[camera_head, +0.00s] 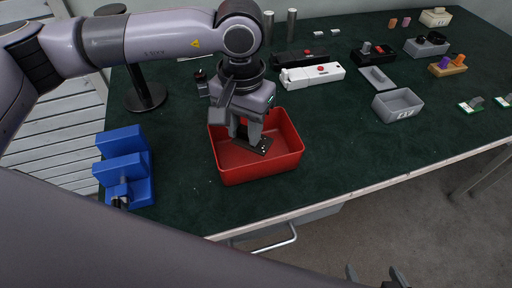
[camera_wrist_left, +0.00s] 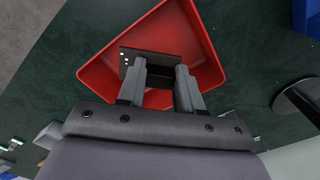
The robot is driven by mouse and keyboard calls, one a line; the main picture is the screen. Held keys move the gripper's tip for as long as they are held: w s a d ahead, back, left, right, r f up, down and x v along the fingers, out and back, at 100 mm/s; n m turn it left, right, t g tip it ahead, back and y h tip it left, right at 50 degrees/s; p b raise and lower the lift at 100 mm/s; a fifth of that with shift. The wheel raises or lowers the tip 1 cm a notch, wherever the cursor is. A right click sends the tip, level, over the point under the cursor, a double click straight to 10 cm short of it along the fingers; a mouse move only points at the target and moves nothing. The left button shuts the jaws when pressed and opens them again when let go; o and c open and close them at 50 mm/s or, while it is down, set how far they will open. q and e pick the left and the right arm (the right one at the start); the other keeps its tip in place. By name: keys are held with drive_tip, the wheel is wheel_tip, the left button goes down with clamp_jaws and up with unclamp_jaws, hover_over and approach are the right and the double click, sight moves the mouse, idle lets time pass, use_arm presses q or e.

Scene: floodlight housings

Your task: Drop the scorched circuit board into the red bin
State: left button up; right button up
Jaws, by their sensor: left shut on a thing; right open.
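The scorched circuit board (camera_head: 261,147) is a dark, thin plate with small pale spots. My left gripper (camera_head: 246,134) points down into the red bin (camera_head: 262,170) and is shut on the board. The board is within the bin's outline, and I cannot tell whether it touches the bin floor. In the left wrist view the board (camera_wrist_left: 160,64) is at the fingertips of my left gripper (camera_wrist_left: 161,70), with the red bin (camera_wrist_left: 208,45) around it. My right gripper (camera_head: 378,277) is open at the bottom edge of the head view, away from the table and only partly visible.
A blue holder (camera_head: 125,165) stands left of the bin. A white housing (camera_head: 312,75) and a black housing (camera_head: 299,57) lie behind it. A grey bin (camera_head: 398,105) stands to the right. The green table top (camera_head: 335,145) is clear right of the red bin.

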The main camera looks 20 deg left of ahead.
use_arm(q)
drive_tip(key=o, duration=1.1)
wheel_tip(320, 180, up, 7)
drive_tip(key=shift+r+b, duration=0.1)
drive_tip(key=shift+b, duration=0.35)
